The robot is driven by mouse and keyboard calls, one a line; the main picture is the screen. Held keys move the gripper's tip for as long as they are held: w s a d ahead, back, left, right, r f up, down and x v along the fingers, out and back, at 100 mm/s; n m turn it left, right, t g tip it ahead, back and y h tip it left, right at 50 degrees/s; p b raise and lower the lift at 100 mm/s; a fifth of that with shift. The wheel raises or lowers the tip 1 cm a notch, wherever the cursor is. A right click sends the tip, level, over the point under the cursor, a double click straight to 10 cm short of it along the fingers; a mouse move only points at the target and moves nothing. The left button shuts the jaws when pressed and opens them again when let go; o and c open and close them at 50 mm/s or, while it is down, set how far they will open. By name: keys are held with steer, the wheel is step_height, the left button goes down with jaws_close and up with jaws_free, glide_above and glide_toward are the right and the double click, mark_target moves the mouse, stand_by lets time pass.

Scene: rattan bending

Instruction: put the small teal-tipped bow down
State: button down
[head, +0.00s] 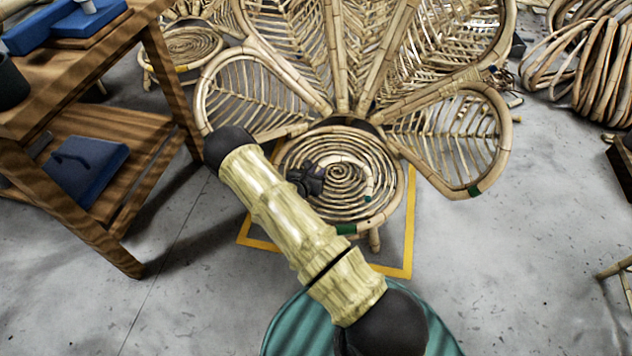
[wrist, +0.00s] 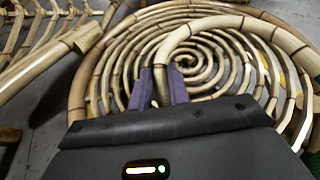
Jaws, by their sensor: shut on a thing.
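The small bow (head: 352,166) is a pale, curved rattan piece with a teal tip at its lower right end. My gripper (head: 316,178) is shut on its other end. In the wrist view, the bow (wrist: 164,62) rises from between the purple-lined fingers of my gripper (wrist: 163,88) and curves right. The bow shows in front of the round spiral seat (head: 292,158) of a rattan chair, with the seat also behind it in the wrist view (wrist: 110,68). I cannot tell whether the bow touches the seat.
The chair's petal-shaped back panels (head: 450,138) fan out behind and beside the seat. A yellow square (head: 408,235) marks the floor around it. A wooden shelf table (head: 110,130) stands left and rattan coils (head: 590,65) lie far right. The front right floor is mostly clear.

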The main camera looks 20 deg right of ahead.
steer(key=shift+f+b, duration=1.35)
steer(key=shift+f, duration=0.55)
steer(key=shift+r, duration=0.1)
steer(key=c, duration=1.3)
jaws_free()
steer(key=shift+s+a+r, duration=0.1)
steer(key=shift+a+r, duration=0.05)
steer(key=shift+a, duration=0.05)
steer(key=p+v, duration=0.6)
steer(key=v, duration=0.5)
steer(key=shift+s+a, duration=0.2)
steer(key=shift+s, duration=0.05)
